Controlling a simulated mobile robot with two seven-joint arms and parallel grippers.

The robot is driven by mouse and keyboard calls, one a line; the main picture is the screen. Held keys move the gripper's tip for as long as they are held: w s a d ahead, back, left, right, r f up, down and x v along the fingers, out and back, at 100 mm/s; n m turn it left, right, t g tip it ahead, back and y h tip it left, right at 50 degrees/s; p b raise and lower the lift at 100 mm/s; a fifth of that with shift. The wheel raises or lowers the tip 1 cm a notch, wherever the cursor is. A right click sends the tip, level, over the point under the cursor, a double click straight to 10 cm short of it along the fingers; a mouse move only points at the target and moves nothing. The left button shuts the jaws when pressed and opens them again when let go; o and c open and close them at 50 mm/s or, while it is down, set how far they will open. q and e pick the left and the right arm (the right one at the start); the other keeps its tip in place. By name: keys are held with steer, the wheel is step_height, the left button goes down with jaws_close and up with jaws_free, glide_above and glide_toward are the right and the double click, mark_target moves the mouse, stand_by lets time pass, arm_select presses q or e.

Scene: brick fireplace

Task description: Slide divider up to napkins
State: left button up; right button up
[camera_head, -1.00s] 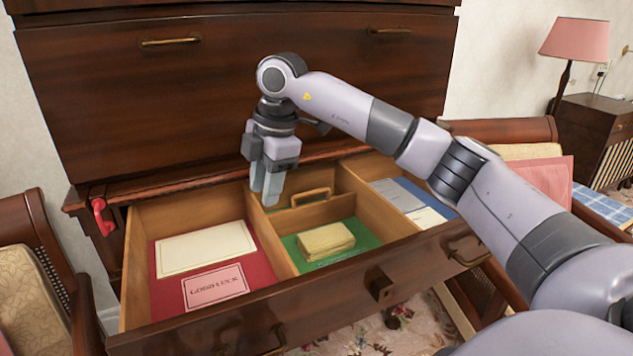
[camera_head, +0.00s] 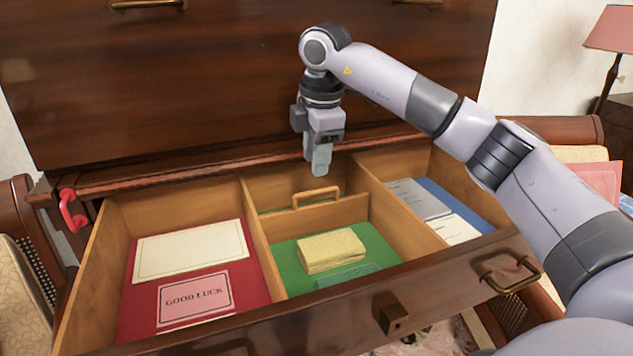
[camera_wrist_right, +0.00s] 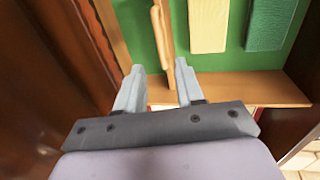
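The divider (camera_head: 345,211) is a wooden cross-piece with a raised handle (camera_head: 316,197) in the drawer's middle compartment. The napkins (camera_head: 331,250) are a cream folded stack on the green liner in front of it, with a strip of green between them. My right gripper (camera_head: 318,170) points down above the back of the middle compartment, just behind and above the handle. In the right wrist view its fingers (camera_wrist_right: 160,68) are apart with nothing gripped. The divider (camera_wrist_right: 168,40) and napkins (camera_wrist_right: 208,24) show beyond them. My left gripper is out of view.
The open drawer's left compartment holds cards on a red liner (camera_head: 140,300). The right compartment holds papers (camera_head: 420,200) on blue. Wooden partitions (camera_head: 262,245) flank the middle compartment. A dark green item (camera_head: 347,275) lies in front of the napkins. The cabinet front (camera_head: 200,90) rises behind.

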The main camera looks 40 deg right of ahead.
mark_target(314, 194)
steer(key=f, duration=0.4)
steer(key=w+f, duration=0.1)
steer(key=f, duration=0.1)
steer(key=shift+w+d+f, duration=0.1)
steer(key=shift+f, duration=0.15)
jaws_close()
steer(key=shift+r, duration=0.1)
stand_by(1.1)
